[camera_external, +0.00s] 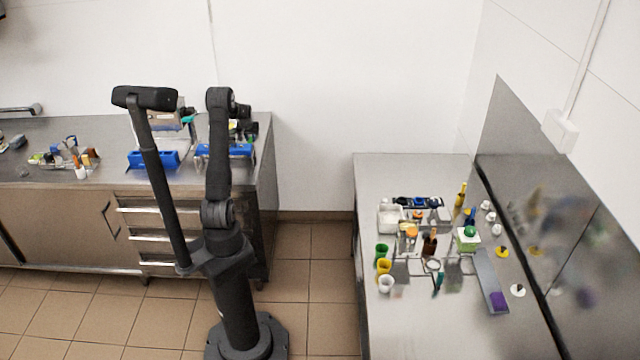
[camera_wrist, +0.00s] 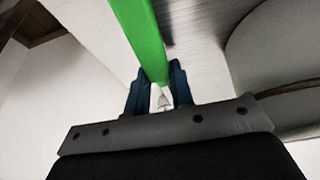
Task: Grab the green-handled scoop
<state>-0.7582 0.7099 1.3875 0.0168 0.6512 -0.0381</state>
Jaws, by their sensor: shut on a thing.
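The green-handled scoop (camera_wrist: 143,32) shows in the wrist view as a long, bright green handle running from the top edge down between my fingers. My gripper (camera_wrist: 158,74) is shut on this handle, with one dark blue finger on each side. The scoop's bowl cannot be made out. In the external view my arm reaches over the right end of the back counter. The gripper and scoop are mostly hidden or too small there to tell apart.
Two blue-based machines or trays, one of them the left blue tray (camera_external: 153,160), stand on the back counter (camera_external: 110,180). Small items lie at its left. A right-hand table (camera_external: 375,170) carries cups, bottles and containers. Its back left part is clear.

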